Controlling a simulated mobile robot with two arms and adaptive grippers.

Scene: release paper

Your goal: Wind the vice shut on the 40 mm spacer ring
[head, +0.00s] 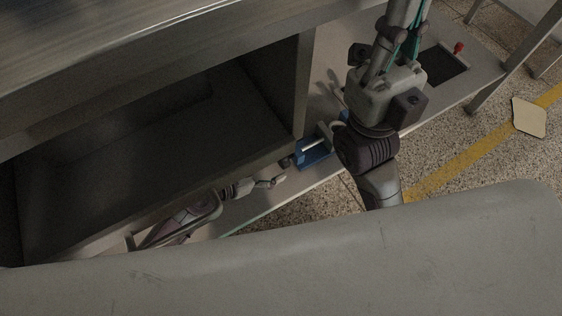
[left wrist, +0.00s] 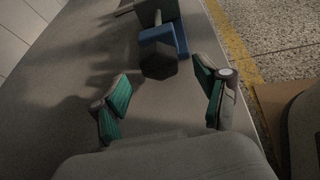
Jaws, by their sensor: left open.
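The vice (head: 315,155) shows as a small blue body on the bench near its front edge. It also shows at the top of the left wrist view (left wrist: 158,34), with a dark, blunt, many-sided part (left wrist: 158,62) at its near end. I cannot pick out the spacer ring in either view. My left gripper (head: 272,183) is in front of the vice, short of it. In the left wrist view its teal-padded fingers (left wrist: 163,98) are spread, with only bare bench between them.
A dark open-fronted shelf (head: 150,150) overhangs the bench at left. The bench's front edge runs beside the vice, with speckled floor (head: 300,208) and a yellow line (head: 455,160) beyond. A red knob (head: 459,47) stands by a dark recess (head: 440,64).

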